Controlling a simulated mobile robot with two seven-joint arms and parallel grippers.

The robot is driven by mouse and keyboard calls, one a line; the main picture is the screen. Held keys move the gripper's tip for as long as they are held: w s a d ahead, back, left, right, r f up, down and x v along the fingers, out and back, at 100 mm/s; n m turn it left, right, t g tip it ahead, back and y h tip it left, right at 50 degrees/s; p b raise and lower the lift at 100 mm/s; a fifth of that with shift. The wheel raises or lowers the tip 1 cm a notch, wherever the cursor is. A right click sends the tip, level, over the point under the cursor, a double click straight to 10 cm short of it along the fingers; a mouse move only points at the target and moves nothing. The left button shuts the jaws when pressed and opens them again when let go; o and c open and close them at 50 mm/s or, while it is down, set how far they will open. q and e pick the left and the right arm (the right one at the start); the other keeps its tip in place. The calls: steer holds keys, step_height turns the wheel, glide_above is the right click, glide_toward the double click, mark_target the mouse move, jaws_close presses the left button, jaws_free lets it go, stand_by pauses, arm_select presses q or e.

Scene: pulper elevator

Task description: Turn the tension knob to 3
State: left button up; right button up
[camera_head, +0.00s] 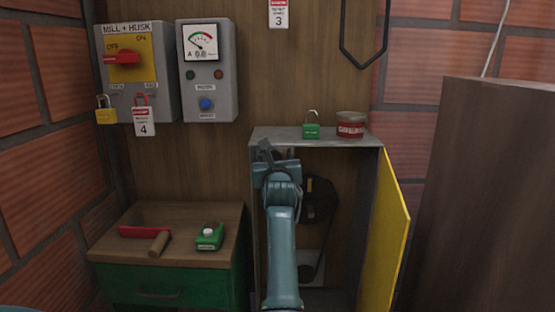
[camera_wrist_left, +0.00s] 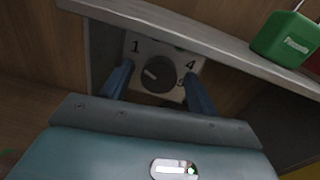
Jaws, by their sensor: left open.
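The tension knob (camera_wrist_left: 157,74) is a dark round dial on a pale plate (camera_wrist_left: 137,57) under the cabinet's top. The plate shows a 1 at upper left and a 4 at right; another mark below the 4 is partly covered. A light pointer mark shows on the knob's left side, tilted, and not clearly at a number. My left gripper (camera_wrist_left: 158,88) is open, with one blue finger on each side of the knob; I cannot tell whether they touch it. In the head view my left gripper (camera_head: 274,160) is at the cabinet's upper opening and hides the knob. My right gripper is not in view.
The cabinet (camera_head: 262,133) has its yellow door (camera_head: 393,230) swung open on the right. A green padlock (camera_head: 311,131) and a red can (camera_head: 350,126) stand on top. A black pulley (camera_head: 319,200) sits inside. A green-fronted bench (camera_head: 185,215) stands left, a brown panel right.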

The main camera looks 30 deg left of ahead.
arm_select(q)
steer(key=shift+s, duration=0.1)
steer(key=shift+c, duration=0.7)
steer(key=c, duration=0.8)
steer(key=shift+c, duration=0.2)
steer(key=shift+r, duration=0.1)
